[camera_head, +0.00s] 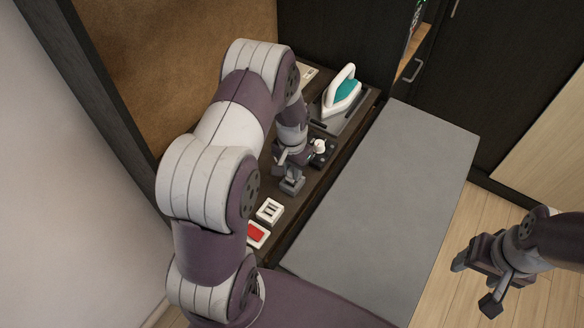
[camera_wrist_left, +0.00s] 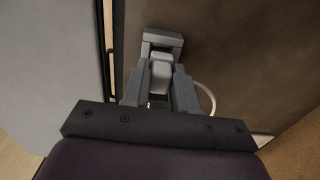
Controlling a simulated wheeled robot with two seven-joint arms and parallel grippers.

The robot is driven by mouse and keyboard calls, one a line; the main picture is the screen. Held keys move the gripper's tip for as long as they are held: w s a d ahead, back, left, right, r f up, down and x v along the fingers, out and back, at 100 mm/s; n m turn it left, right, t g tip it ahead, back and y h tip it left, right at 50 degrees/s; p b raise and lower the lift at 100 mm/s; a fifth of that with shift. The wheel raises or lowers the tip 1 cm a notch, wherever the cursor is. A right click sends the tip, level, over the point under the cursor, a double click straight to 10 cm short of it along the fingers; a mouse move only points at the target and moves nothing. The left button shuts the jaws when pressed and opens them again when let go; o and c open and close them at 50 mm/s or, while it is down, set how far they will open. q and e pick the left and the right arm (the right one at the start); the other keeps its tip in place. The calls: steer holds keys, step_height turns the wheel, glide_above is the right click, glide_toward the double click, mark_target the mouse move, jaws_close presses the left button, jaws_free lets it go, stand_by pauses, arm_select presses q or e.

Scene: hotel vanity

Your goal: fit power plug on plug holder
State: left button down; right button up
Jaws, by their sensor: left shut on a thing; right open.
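My left gripper (camera_head: 287,174) is low over the dark counter in the head view. In the left wrist view its two fingers (camera_wrist_left: 162,88) are shut on a small light grey block, which I take to be the power plug (camera_wrist_left: 160,77). Just beyond the plug is a grey U-shaped piece, likely the plug holder (camera_wrist_left: 163,41). The plug's far end is close to this piece or overlaps it; I cannot tell whether it is seated. In the head view I cannot make out the plug clearly. My right gripper (camera_head: 477,282) is open and empty, off to the right above the floor.
A white and teal iron (camera_head: 342,94) stands at the counter's back. A black item with a white top (camera_head: 320,147) is right beside my left gripper. A white switch panel (camera_head: 269,210) and a red one (camera_head: 256,235) lie nearer. The grey surface (camera_head: 390,200) is clear.

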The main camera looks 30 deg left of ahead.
arm_select(q)
steer(key=shift+f+b, duration=0.95)
steer(key=shift+f, duration=0.35)
stand_by(0.5)
steer(key=c, duration=0.8)
jaws_free()
step_height(320, 180, up, 12)
steer(key=shift+f+b, duration=0.15)
steer(key=shift+b, duration=0.85)
steer(key=shift+r, duration=0.5)
steer(key=s+d+r, duration=0.1)
steer(key=s+d, duration=0.3)
steer(key=s, duration=0.2)
steer(key=s+d+r+t, duration=0.1)
steer(key=s+d, duration=0.3)
steer(key=s, duration=0.3)
steer(key=shift+s+r+n, duration=0.2)
steer(key=shift+r+n, duration=0.1)
steer(key=shift+r, duration=0.05)
